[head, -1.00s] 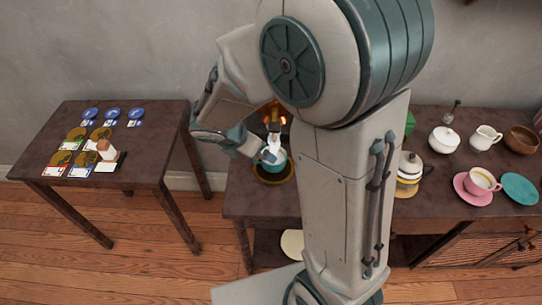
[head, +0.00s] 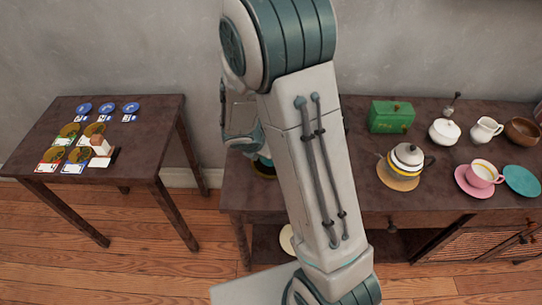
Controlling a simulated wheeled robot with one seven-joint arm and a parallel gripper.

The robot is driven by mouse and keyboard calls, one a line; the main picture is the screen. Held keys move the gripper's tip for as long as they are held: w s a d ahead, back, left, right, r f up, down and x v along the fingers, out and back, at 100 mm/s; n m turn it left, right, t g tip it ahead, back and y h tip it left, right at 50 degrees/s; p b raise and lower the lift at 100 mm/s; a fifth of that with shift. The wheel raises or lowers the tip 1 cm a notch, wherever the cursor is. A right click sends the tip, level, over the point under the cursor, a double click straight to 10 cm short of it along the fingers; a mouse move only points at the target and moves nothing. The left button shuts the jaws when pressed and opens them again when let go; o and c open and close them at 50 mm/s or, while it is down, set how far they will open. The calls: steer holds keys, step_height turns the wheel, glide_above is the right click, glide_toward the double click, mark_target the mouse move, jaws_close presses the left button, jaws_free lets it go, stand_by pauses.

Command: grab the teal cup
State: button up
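I cannot make out the teal cup for sure now, because my arm covers most of its spot near the left end of the long sideboard (head: 365,185). A sliver of the dark round coaster (head: 263,172) with a yellowish rim shows just left of my arm. My gripper (head: 247,145) is mostly hidden behind my forearm, just above that coaster. Only a white and teal part of the hand shows, and its fingertips are out of sight. I cannot tell whether it is open, shut or touching the cup.
A grey teapot with a yellow band (head: 407,157), a green box (head: 391,116), a white sugar bowl (head: 444,132), a white jug (head: 486,130), a pink cup (head: 482,174) and a teal plate (head: 521,181) stand right of my arm. A separate table (head: 140,140) holds cards and discs.

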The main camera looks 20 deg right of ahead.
steer(key=shift+w+d+f, duration=0.1)
steer(key=shift+f, duration=0.15)
steer(key=c, duration=1.2)
steer(key=shift+c, duration=0.3)
steer(key=shift+r, duration=0.2)
